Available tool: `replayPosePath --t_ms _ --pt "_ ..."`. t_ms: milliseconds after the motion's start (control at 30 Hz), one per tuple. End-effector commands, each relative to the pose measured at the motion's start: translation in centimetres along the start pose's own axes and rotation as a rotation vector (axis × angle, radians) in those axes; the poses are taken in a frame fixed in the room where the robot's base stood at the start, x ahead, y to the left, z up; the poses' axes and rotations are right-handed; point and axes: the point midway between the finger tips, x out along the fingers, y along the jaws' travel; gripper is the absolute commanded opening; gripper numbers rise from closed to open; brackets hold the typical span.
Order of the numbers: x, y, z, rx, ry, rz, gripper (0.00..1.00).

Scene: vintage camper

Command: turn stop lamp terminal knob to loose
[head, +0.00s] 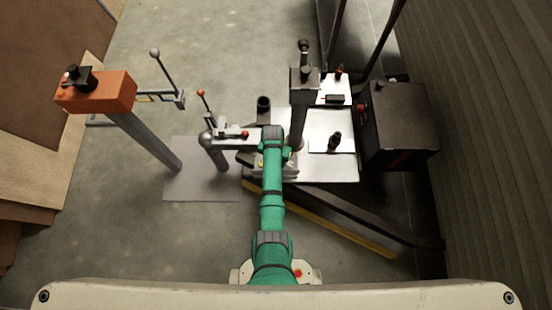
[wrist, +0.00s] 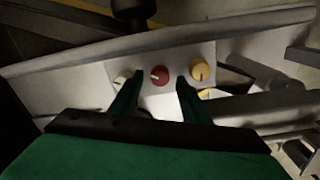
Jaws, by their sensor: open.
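A pale panel (wrist: 180,58) in the wrist view carries a row of small knobs: a white knob (wrist: 122,80) at left, a red knob (wrist: 159,75) in the middle and a yellow knob (wrist: 200,70) at right. No label is readable, so I cannot tell which is the stop lamp terminal knob. My gripper (wrist: 159,79) is open, its dark green fingers on either side of the red knob in the picture. Contact with it cannot be made out. In the head view my arm hides the panel's knobs and the fingers.
A dark box (head: 400,125) stands right of the white table (head: 325,172). A post with a black-topped head (head: 304,75) rises close behind my arm. An orange box on a post (head: 95,92) and thin levers stand at left.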

Motion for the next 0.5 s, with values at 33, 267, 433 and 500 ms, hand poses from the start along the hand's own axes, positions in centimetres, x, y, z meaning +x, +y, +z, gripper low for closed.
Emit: replayPosePath --t_ms 33,267,433,500 --pt "0.31 -0.02 -0.01 0.0 0.0 0.0 0.42" --pt "0.79 -0.03 0.0 0.0 0.001 0.0 0.42" --pt "0.77 -0.03 0.0 0.0 0.001 0.0 0.35" --pt "0.77 -0.03 0.01 -0.001 0.001 0.0 0.19"
